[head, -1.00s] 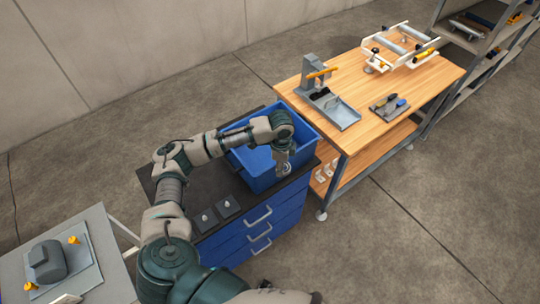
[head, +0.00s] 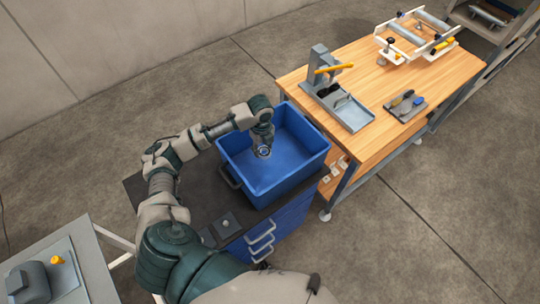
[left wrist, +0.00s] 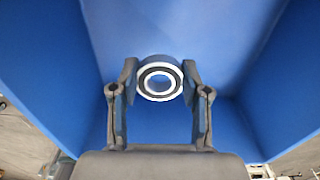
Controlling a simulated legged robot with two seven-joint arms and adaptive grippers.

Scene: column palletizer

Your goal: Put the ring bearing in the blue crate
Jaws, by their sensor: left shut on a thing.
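The ring bearing (left wrist: 160,66) is a metal ring with a dark band and a pale rim. My left gripper (left wrist: 160,80) is shut on it, one finger on each side, in the left wrist view. In the head view the left gripper (head: 263,148) points down with the bearing (head: 263,152) over the inside of the blue crate (head: 296,178), near its left part. Blue crate walls and floor fill the left wrist view around the bearing. The height of the bearing above the crate floor is hard to tell. My right gripper is not in view.
The crate stands on the dark top (head: 195,183) of a blue drawer cabinet (head: 290,215). A wooden workbench (head: 365,85) with a grey press (head: 330,85) and a roller frame (head: 415,38) stands to the right. A grey table (head: 60,265) is at lower left.

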